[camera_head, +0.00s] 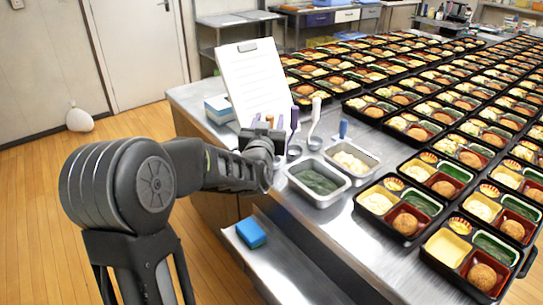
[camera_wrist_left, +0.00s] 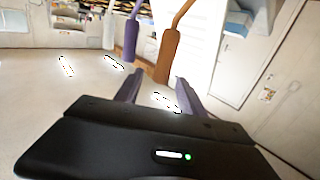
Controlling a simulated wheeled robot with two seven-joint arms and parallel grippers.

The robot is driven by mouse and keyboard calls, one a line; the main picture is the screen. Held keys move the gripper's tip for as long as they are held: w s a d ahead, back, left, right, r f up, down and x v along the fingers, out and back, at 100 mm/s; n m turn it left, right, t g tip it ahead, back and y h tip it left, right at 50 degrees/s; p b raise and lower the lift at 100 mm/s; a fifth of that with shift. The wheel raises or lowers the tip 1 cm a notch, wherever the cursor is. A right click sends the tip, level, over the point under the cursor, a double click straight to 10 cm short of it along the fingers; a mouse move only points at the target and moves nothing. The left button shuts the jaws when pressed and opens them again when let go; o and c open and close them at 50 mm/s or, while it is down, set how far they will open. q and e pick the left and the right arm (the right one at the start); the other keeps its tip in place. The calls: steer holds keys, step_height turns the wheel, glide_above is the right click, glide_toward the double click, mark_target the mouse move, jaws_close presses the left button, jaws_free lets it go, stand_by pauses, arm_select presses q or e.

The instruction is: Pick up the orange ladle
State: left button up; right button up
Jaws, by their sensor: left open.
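The orange ladle shows in the left wrist view as an upright orange-brown handle (camera_wrist_left: 168,56) with a curved hook at its top. Its lower end is just beyond the fingertips of my left gripper (camera_wrist_left: 158,80), roughly in line with the gap between them. The fingers are apart with nothing between them. In the head view my left gripper (camera_head: 264,136) is over the near left part of the steel counter and mostly hides the orange ladle. The ladle's bowl is hidden. My right gripper is not in view.
Purple-handled (camera_head: 294,119) and white-handled (camera_head: 316,108) ladles stand close to the right. Steel pans of green (camera_head: 292,172) and pale food sit nearer. A clipboard (camera_head: 252,80) stands behind. Rows of bento trays (camera_head: 360,205) fill the right side.

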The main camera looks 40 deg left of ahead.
arm_select(q)
steer(key=shift+w+a, duration=0.1)
steer(key=x, duration=0.5)
steer(key=shift+w+a+f+p, duration=0.1)
steer(key=shift+w+a+p, duration=0.05)
steer(key=shift+p, duration=0.2)
stand_by(0.5)
jaws_close()
stand_by(1.2)
